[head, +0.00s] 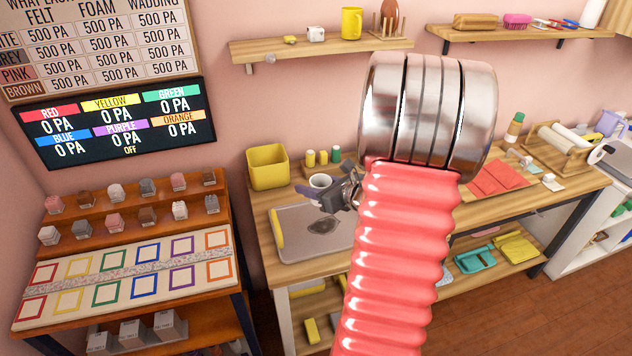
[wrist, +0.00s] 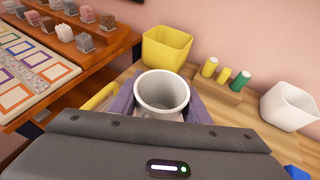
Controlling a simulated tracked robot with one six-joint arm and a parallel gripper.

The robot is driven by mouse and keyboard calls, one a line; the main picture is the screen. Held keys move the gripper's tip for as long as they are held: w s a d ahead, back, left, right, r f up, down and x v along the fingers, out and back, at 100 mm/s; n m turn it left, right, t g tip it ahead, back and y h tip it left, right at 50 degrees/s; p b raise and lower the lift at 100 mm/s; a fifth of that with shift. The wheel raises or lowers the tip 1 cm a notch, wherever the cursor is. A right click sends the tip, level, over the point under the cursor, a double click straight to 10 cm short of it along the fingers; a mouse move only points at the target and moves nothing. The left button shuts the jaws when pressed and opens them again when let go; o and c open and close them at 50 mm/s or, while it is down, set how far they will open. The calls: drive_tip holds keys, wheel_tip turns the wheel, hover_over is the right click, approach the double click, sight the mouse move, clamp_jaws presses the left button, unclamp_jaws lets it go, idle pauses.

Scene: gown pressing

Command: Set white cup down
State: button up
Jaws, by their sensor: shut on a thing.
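The white cup (wrist: 162,92) is upright between the purple fingers of my gripper (wrist: 160,108) in the wrist view. My gripper is shut on it. In the head view the white cup (head: 320,181) shows at my gripper (head: 338,196), above the back of the wooden workbench (head: 262,212), near the grey tray. My own red ribbed arm covers much of the bench there. Whether the cup's base touches anything is hidden.
A yellow bin (head: 268,168) stands at the bench's back left, with thread spools (head: 322,157) on a wooden block to its right. A grey tray (head: 290,238) with a dark stain lies in front. A white container (wrist: 288,106) stands right in the wrist view.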

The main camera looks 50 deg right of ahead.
drive_tip(key=w+a+n+y, duration=0.1)
drive_tip(key=w+a, duration=0.2)
drive_tip(key=a, duration=0.9)
drive_tip(key=w+a+n+y, duration=0.1)
drive_tip(key=w+a, duration=0.3)
drive_tip(key=a, duration=0.7)
drive_tip(key=w+a+n+y, duration=0.2)
drive_tip(key=w+a, duration=0.2)
drive_tip(key=a, duration=0.8)
drive_tip(key=shift+w+a+r+g+y, duration=0.2)
drive_tip(key=shift+a+r+g+y, duration=0.15)
drive_tip(key=shift+r+g+y, duration=0.05)
drive_tip(key=shift+d, duration=0.1)
